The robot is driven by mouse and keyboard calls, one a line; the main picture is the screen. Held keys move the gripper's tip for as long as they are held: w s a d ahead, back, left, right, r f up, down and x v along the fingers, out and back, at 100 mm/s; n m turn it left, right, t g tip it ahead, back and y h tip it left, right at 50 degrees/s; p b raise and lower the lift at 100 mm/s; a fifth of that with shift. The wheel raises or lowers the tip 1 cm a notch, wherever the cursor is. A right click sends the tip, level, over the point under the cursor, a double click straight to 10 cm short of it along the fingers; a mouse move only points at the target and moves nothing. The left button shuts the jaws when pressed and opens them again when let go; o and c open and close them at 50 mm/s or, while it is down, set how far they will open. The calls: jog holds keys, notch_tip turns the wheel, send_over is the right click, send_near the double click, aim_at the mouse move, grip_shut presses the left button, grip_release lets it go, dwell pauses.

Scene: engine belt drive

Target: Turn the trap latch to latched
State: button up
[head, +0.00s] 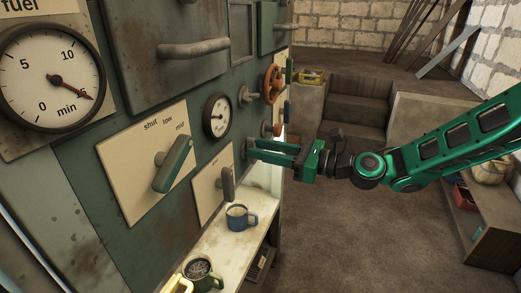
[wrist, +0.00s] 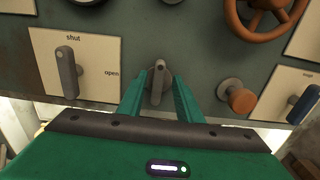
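A small grey metal lever (wrist: 158,82) on a round base is on the green panel at the middle of the wrist view. It points roughly upright, leaning slightly, and has no readable label, so I cannot confirm that it is the trap latch. My gripper (wrist: 158,90) is open, with one green finger on each side of the lever and a visible gap on both sides. In the head view my gripper (head: 250,148) reaches left to the panel, and its fingers hide most of the lever there.
A shut/open plate with a grey handle (wrist: 68,72) is left of my gripper. An orange knob (wrist: 238,98) and an orange handwheel (wrist: 262,15) are to the right. Below, a pale shelf (head: 212,256) holds a blue mug (head: 238,217). Open floor lies right of the panel.

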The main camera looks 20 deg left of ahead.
jog(key=shift+a, duration=0.3)
grip_shut()
jog(key=shift+s+f+n, duration=0.15)
jog(key=shift+f+n, duration=0.1)
jog(key=shift+n, duration=2.75)
jog(key=shift+s+f+n, duration=0.2)
jog(key=shift+f+n, duration=0.05)
jog(key=shift+n, duration=2.75)
jog(key=shift+s+f+n, duration=0.15)
jog(key=shift+f+n, duration=0.1)
jog(key=shift+n, duration=2.75)
